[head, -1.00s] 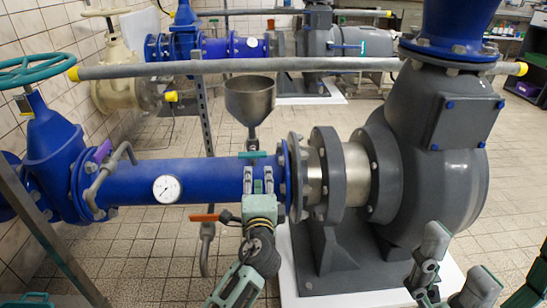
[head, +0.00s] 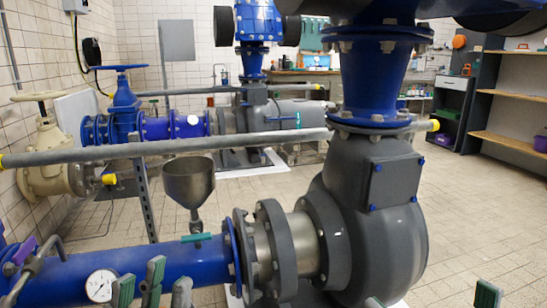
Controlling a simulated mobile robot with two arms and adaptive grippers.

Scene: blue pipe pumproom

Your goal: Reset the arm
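My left gripper (head: 150,283) shows at the bottom left, with green and grey fingers pointing up. Its fingers stand apart with nothing visible between them. They overlap the blue pipe (head: 180,262) and the round gauge (head: 101,286) is just left of them. The small green valve handle (head: 197,237) on the pipe is up and right of the fingers, apart in the picture. My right gripper (head: 430,298) shows only as fingertips at the bottom edge, spread wide in front of the grey pump. Both arms are below the picture.
The large grey pump (head: 375,235) fills the right middle. A second blue pipe line (head: 160,128) is behind. Tiled floor (head: 485,215) is free at right.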

